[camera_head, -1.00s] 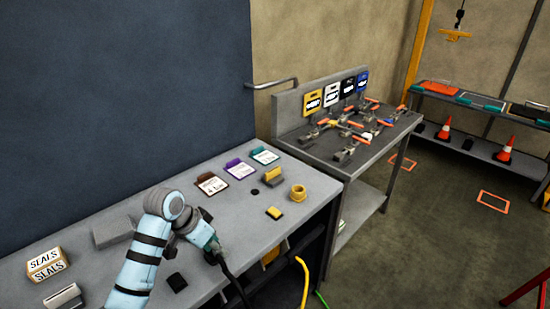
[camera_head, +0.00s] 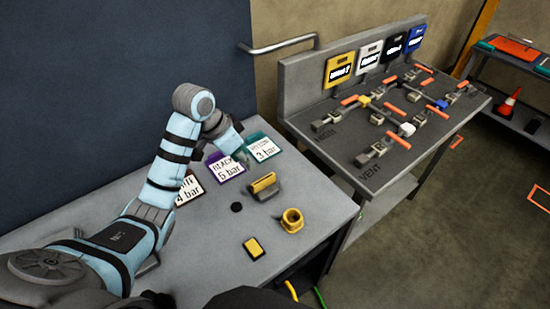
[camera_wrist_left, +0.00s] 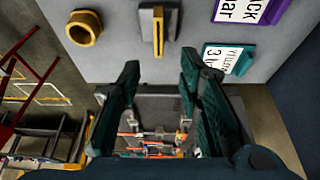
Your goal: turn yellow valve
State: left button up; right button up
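In the head view, a grey valve bench (camera_head: 300,80) at the right carries several valves with orange handles. A yellow block (camera_head: 363,101) sits among these valves, below the yellow sign (camera_head: 340,68) at the left end of the row. Which handle belongs to yellow cannot be told for sure. My left arm reaches over the near bench, with its gripper mostly hidden in the head view. In the left wrist view, my left gripper (camera_wrist_left: 160,75) is open and empty, with blurred orange handles (camera_wrist_left: 130,140) showing beyond its fingers. My right gripper is not in view.
The near bench (camera_head: 310,260) holds a yellow ring (camera_head: 291,220), a yellow-topped block (camera_head: 263,186), a yellow-black piece (camera_head: 254,248) and pressure cards, including a 3 bar card (camera_head: 263,148). A wall rail (camera_head: 280,45) juts out near the valve bench. Open floor lies at right.

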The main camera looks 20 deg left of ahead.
aim_at(262, 181)
pick_arm(q)
jog(key=x, duration=0.6)
jog(key=s+x, duration=0.1)
jog(key=x, duration=0.2)
jog(key=shift+d+f, duration=0.2)
jog(key=shift+d, duration=0.05)
jog(key=x, duration=0.2)
jog(key=w+x, duration=0.1)
jog(key=x, duration=0.1)
jog(key=shift+w+f, duration=0.1)
jog(key=shift+f, duration=0.1)
jog(key=shift+s+r, duration=0.15)
jog(key=shift+s, duration=0.15)
jog(key=shift+c, duration=0.6)
grip_shut()
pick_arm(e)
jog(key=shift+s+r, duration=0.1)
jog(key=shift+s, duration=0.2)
